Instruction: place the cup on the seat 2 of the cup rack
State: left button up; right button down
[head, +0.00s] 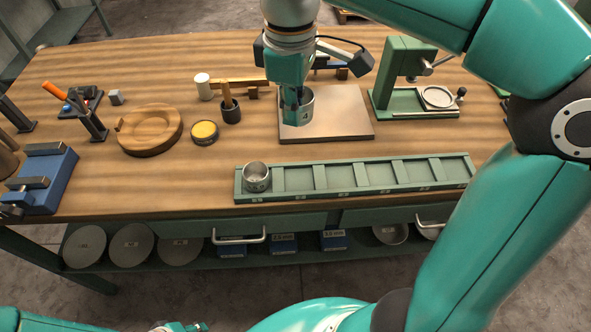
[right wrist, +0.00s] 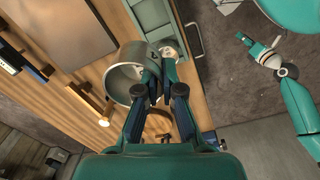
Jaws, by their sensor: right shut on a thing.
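A grey metal cup (head: 306,106) marked 4 is held by my right gripper (head: 292,104), whose fingers are shut on its wall. It appears over the left part of a flat metal plate; I cannot tell whether it touches. In the right wrist view the cup (right wrist: 121,76) is left of the fingertips (right wrist: 154,88), its open mouth partly visible. The green cup rack (head: 372,190) lies along the table's front edge. Another metal cup (head: 256,177) stands in its leftmost seat; the other seats look empty. Seat labels are too small to read. A small part of my left gripper (head: 180,327) shows at the bottom edge.
The metal plate (head: 345,123) lies behind the rack. A green press (head: 405,75) stands right of it. A yellow-topped tin (head: 205,131), a dark holder (head: 231,112) and a round wooden block (head: 150,140) are to the left. The space directly above the rack is clear.

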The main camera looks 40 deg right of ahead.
jog(key=b, duration=0.2)
send_over(296, 189)
notch_tip(296, 189, down, 15)
jog(key=shift+f, duration=2.55)
jog(key=shift+s+f+b, duration=0.1)
jog(key=shift+f+b, duration=0.2)
jog(key=shift+b, duration=0.05)
jog(key=c, duration=1.4)
grip_release()
jog(key=shift+s+a, duration=0.1)
jog(key=shift+c, duration=0.2)
jog(key=shift+o, duration=0.6)
jog(key=shift+f, duration=0.15)
